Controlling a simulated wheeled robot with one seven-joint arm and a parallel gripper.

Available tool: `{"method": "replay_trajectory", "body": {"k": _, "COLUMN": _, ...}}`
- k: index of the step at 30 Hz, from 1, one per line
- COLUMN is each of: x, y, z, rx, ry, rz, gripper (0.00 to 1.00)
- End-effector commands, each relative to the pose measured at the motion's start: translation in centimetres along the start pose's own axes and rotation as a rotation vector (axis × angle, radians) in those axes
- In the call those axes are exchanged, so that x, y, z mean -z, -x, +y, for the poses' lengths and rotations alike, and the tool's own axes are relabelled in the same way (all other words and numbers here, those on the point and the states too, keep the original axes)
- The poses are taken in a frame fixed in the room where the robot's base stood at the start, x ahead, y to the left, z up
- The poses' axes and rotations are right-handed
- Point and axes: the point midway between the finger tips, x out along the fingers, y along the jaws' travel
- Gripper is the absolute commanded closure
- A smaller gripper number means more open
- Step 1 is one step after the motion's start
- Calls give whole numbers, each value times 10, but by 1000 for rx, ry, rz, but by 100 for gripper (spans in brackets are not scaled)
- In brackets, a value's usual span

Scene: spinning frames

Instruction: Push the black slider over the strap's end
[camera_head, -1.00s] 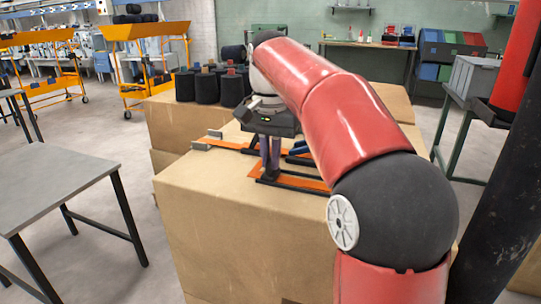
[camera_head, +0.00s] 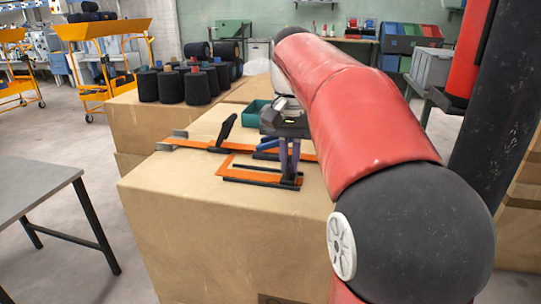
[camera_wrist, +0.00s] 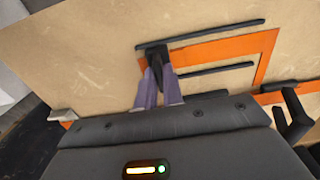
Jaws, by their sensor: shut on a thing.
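The orange strap (camera_head: 234,169) lies flat on the cardboard box top between two black rails, and it also shows in the wrist view (camera_wrist: 215,51). My gripper (camera_head: 289,182) points down at the strap's right end in the head view. In the wrist view my gripper (camera_wrist: 157,88) has its purple fingers closed on the small black slider (camera_wrist: 155,55). The slider sits at the strap's left end there, by the rail ends. The fingers partly hide it, and I cannot tell whether it is around the strap or only against its end.
Behind lies a longer orange bar (camera_head: 196,144) with a black upright handle (camera_head: 224,130). A green tray (camera_head: 255,112) stands farther back. Black yarn cones (camera_head: 174,86) stand at the back left. The box top (camera_head: 175,178) left of the strap is bare.

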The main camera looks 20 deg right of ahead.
Motion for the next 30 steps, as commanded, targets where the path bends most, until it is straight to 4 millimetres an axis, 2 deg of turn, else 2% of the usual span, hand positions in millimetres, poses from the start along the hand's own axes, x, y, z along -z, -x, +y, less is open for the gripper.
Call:
{"method": "replay_trajectory", "body": {"k": 7, "x": 1, "y": 0, "z": 5, "rx": -8, "ry": -7, "rz": 0, "gripper": 100}}
{"method": "replay_trajectory", "body": {"k": 8, "x": 1, "y": 0, "z": 5, "rx": -9, "ry": -7, "rz": 0, "gripper": 90}}
{"method": "replay_trajectory", "body": {"k": 9, "x": 1, "y": 0, "z": 5, "rx": -9, "ry": -7, "rz": 0, "gripper": 85}}
{"method": "replay_trajectory", "body": {"k": 13, "x": 1, "y": 0, "z": 4, "rx": -8, "ry": -6, "rz": 0, "gripper": 69}}
{"method": "replay_trajectory", "body": {"k": 23, "x": 1, "y": 5, "z": 2, "rx": -5, "ry": -3, "rz": 1, "gripper": 69}}
{"method": "replay_trajectory", "body": {"k": 30, "x": 2, "y": 44, "z": 2, "rx": -5, "ry": -4, "rz": 3, "gripper": 69}}
